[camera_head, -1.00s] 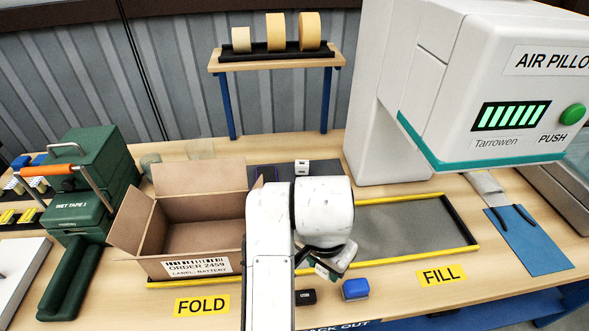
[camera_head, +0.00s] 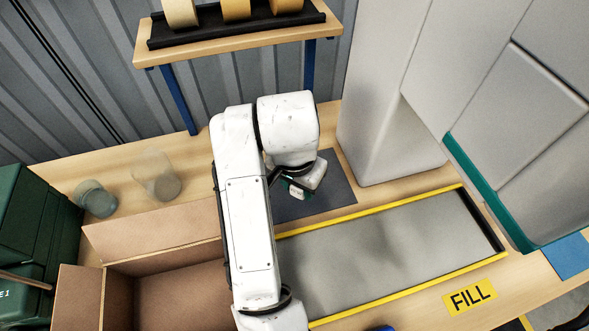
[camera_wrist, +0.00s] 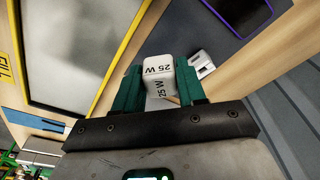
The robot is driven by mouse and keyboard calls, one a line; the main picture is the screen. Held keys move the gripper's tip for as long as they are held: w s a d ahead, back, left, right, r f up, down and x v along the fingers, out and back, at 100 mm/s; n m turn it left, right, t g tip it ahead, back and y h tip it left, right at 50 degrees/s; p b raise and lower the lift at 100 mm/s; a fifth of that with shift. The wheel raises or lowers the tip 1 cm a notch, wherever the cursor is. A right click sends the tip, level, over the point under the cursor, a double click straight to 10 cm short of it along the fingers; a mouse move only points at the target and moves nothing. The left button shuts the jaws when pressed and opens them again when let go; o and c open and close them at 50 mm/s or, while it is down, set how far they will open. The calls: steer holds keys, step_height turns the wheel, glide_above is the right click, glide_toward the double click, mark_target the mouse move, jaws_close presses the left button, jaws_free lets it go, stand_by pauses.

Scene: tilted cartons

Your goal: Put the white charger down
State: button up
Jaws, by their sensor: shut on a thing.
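In the wrist view the white charger (camera_wrist: 160,80), a small block marked 25 W, sits between the green fingers of my gripper (camera_wrist: 146,90). My gripper is shut on it. In the head view my gripper (camera_head: 298,189) hangs over the dark grey mat (camera_head: 335,188) behind the yellow-edged area. The charger is small and mostly hidden there by the fingers and wrist. I cannot tell its exact height above the mat.
Another white block with dark slots (camera_wrist: 202,63) and a purple-edged dark device (camera_wrist: 240,14) lie close by in the wrist view. The open carton (camera_head: 150,258) is at left, the white machine (camera_head: 385,120) at right. The mat's right part is clear.

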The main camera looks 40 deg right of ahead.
steer(key=w+d+f, duration=0.2)
steer(key=d+f, duration=0.2)
steer(key=d, duration=0.4)
steer(key=b, duration=0.1)
glide_toward(331, 182)
steer(key=shift+a+f, duration=0.25)
steer(key=shift+f, duration=0.4)
steer(key=shift+w+d+f, duration=0.1)
steer(key=shift+d+f, duration=0.25)
steer(key=shift+f, duration=0.05)
steer(key=f, duration=0.3)
steer(key=shift+d, duration=0.3)
steer(key=shift+f, duration=0.5)
steer(key=shift+f, duration=0.2)
steer(key=o, duration=1.1)
